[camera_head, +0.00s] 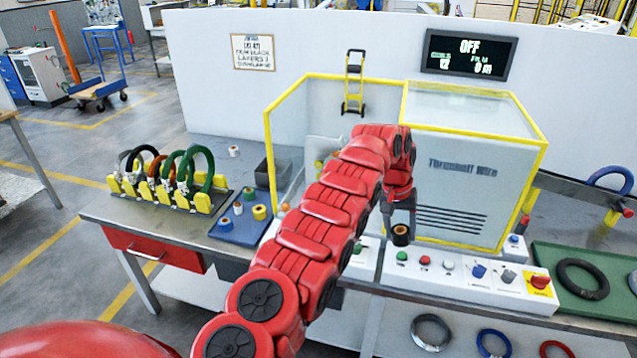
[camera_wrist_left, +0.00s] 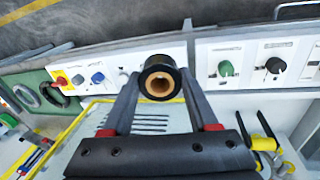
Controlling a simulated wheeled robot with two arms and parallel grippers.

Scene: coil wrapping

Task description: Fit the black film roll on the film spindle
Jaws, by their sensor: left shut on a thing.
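The black film roll (camera_head: 401,236) hangs upright in front of the grey cabinet of the wrapping machine, over the control panel. My left gripper (camera_head: 399,215) is shut on it and points down. In the left wrist view the black roll (camera_wrist_left: 159,84) sits between the two fingertips of the gripper (camera_wrist_left: 158,90), its tan core facing the camera. I cannot make out the film spindle; my left arm covers much of the yellow-framed opening (camera_head: 292,100) of the machine. My right gripper is not in view.
A control panel (camera_head: 455,277) with buttons and knobs runs below the roll. A blue mat (camera_head: 229,231) with several other rolls lies at the left, near a rack of coloured coils (camera_head: 165,192). A green tray (camera_head: 600,262) with a black coil is at the right.

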